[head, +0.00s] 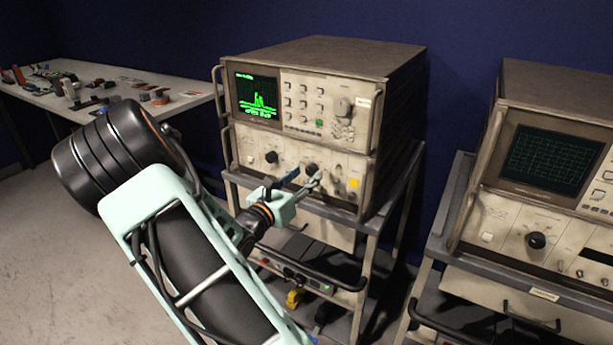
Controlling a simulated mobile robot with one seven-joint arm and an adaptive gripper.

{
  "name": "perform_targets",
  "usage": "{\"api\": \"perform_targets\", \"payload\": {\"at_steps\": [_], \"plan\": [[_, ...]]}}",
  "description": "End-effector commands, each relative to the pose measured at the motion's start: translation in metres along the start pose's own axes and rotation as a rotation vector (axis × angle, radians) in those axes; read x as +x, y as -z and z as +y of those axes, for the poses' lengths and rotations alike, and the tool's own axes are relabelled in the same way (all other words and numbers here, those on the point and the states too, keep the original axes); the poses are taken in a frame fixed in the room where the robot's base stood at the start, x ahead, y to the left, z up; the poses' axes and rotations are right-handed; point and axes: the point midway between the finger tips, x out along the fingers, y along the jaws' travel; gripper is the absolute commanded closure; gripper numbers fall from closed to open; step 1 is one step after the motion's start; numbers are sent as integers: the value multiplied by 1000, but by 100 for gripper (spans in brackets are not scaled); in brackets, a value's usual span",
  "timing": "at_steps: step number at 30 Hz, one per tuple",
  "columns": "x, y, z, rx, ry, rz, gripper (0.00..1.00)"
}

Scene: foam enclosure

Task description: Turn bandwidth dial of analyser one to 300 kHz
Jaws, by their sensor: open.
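An analyser (362,95) with a lit green trace on its screen stands on a cart. Its lower front panel (333,180) carries a dark dial (311,169) near the middle and another dark knob (271,157) at the left. I cannot read any dial markings or the pointer setting. My gripper (306,176) is open in front of the lower panel, its fingertips close to the middle dial. I cannot tell whether they touch it or are around it. A second analyser (570,110) stands at the right, with a dark knob (536,240). I cannot read which is analyser one.
The left analyser's cart (367,240) has a front bar and a lower shelf with a yellow item (295,298). A second cart (440,235) stands close at the right. A white table (190,97) with small parts is at the far left. Floor (40,230) is clear at left.

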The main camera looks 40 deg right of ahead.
Motion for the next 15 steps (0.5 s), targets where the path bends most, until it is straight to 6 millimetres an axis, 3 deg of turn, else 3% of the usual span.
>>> {"api": "perform_targets", "payload": {"at_steps": [4, 13, 15], "plan": [[11, 0, 0, 1, 0, 0, 58], [13, 0, 0, 1, -1, 1, 58], [13, 0, 0, 1, 0, 0, 66]]}}
